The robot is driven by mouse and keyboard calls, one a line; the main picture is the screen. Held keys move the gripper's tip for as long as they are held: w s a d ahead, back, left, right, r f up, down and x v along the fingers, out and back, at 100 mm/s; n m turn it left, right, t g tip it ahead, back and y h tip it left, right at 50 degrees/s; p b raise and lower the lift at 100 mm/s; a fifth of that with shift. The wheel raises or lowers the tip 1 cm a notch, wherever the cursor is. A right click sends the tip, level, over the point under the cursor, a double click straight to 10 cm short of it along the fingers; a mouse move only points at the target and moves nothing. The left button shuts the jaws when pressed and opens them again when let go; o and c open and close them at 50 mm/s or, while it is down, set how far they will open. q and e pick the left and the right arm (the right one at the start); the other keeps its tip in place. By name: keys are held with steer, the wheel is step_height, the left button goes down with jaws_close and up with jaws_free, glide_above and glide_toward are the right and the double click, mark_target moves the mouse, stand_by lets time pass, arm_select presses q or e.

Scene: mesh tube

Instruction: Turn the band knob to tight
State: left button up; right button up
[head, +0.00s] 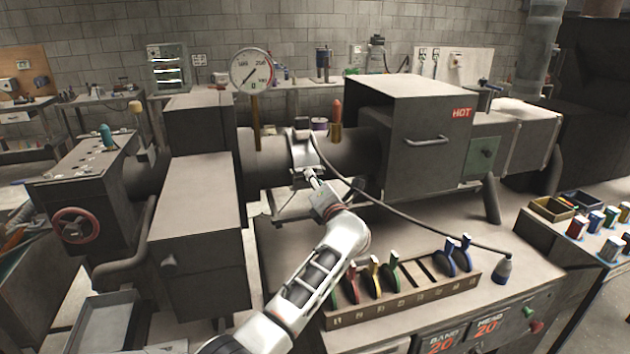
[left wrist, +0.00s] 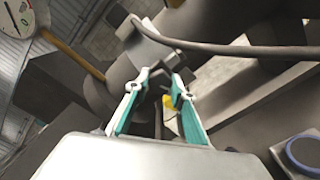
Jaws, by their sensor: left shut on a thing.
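A pale metal band (head: 303,150) wraps the dark barrel (head: 272,160), with a dark cable (head: 420,217) running from it. My left gripper (head: 316,182) reaches up to the underside of this band. In the left wrist view its teal-lined fingers (left wrist: 162,88) close in on a small dark part below the band's clamp block (left wrist: 150,52). A small yellow piece (left wrist: 168,104) shows between the fingers. The knob itself is mostly hidden, and I cannot read its setting. My right gripper is not in view.
A rack (head: 405,302) with colored-handled tools stands in front, beside the cable's plug (head: 503,270). Displays marked BAND and HEAD (head: 487,327) both read 20. A box marked HOT (head: 425,140) is right of the band. A dial gauge (head: 251,71) rises at left.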

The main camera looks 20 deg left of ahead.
arm_select(q)
steer(key=shift+f, duration=0.1)
stand_by(0.3)
steer(key=o, duration=1.1)
steer(key=shift+r, duration=5.1)
